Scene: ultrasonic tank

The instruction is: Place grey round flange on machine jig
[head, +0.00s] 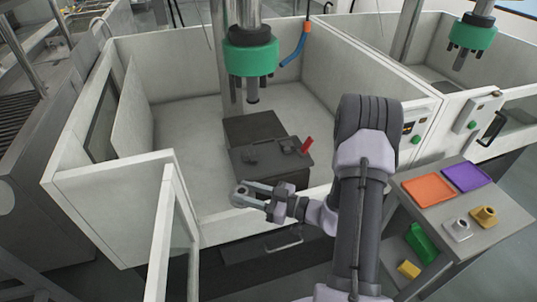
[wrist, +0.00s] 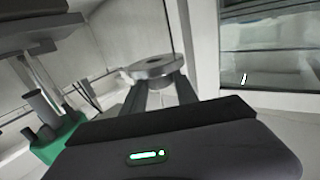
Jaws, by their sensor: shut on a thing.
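The grey round flange (wrist: 155,67) is held between the fingertips of my gripper (wrist: 158,88) in the wrist view. It is a flat disc with a raised centre. In the head view my gripper (head: 246,195) is shut on it, above the front wall of the machine enclosure, and the flange (head: 241,189) shows small at the fingertips. The machine jig (head: 270,163) is a dark block with small clamps on top and a red part at its right. It stands inside the enclosure, beyond and to the right of the gripper, apart from the flange.
A green-collared spindle (head: 251,55) hangs above the jig. White enclosure walls (head: 105,190) surround it, with an open door (head: 160,240) at front left. A side table at right holds an orange tray (head: 428,189), a purple tray (head: 466,176), a grey part (head: 458,229) and a yellow part (head: 484,215).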

